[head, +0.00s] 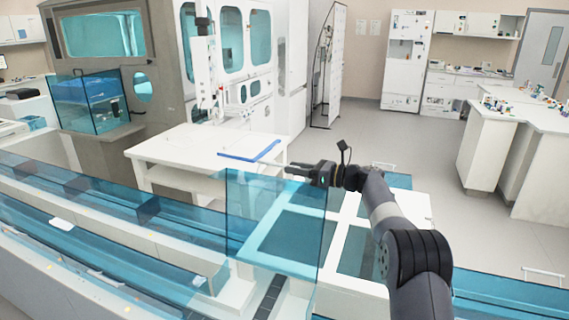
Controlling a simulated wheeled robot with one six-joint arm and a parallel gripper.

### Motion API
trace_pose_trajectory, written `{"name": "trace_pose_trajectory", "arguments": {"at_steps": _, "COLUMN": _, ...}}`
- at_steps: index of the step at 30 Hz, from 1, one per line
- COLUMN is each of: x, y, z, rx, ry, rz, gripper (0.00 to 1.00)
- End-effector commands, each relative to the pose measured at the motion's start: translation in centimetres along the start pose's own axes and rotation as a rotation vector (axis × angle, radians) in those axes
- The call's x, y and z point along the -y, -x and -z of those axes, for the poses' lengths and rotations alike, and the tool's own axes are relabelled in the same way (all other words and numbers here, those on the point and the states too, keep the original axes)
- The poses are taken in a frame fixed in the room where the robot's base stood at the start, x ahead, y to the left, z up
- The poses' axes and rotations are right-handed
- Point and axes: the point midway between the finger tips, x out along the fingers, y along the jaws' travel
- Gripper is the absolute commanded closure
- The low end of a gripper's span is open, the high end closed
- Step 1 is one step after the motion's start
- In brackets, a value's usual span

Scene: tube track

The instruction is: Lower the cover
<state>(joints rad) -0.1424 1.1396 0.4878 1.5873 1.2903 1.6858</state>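A see-through blue panel (272,230), which looks like the cover, stands above the tube track (110,245) in the middle of the head view. Its top edge is raised above the neighbouring blue track covers. My gripper (290,168) reaches in from the right and points left, near that top edge in the picture. I cannot tell whether it touches the panel. The fingers look small and dark, and their gap cannot be made out. No held object can be made out.
A white table (175,150) with a blue strip (248,153) stands behind the track. A clear blue box (90,103) is at the left on a grey stand. White benches (525,130) stand at the right. The floor (400,140) between is clear.

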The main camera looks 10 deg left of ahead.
Motion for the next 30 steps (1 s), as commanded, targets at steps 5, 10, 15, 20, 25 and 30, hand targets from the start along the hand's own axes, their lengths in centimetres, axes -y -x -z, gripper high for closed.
{"name": "trace_pose_trajectory", "arguments": {"at_steps": 5, "x": 0.0, "y": -2.7, "z": -0.2, "rx": 0.000, "ry": -0.001, "rz": 0.000, "gripper": 0.67}}
{"name": "trace_pose_trajectory", "arguments": {"at_steps": 10, "x": 0.0, "y": -3.8, "z": 0.0, "rx": 0.000, "ry": -0.001, "rz": 0.000, "gripper": 0.67}}
{"name": "trace_pose_trajectory", "arguments": {"at_steps": 15, "x": 0.0, "y": -3.9, "z": 0.0, "rx": 0.000, "ry": -0.001, "rz": 0.000, "gripper": 0.67}}
{"name": "trace_pose_trajectory", "arguments": {"at_steps": 20, "x": 0.0, "y": -3.9, "z": 0.0, "rx": 0.000, "ry": -0.001, "rz": 0.000, "gripper": 0.71}}
{"name": "trace_pose_trajectory", "arguments": {"at_steps": 25, "x": 0.0, "y": -3.9, "z": 0.0, "rx": 0.000, "ry": -0.001, "rz": 0.001, "gripper": 0.85}}
{"name": "trace_pose_trajectory", "arguments": {"at_steps": 30, "x": 0.0, "y": -3.9, "z": 0.0, "rx": 0.000, "ry": -0.001, "rz": 0.001, "gripper": 0.99}}
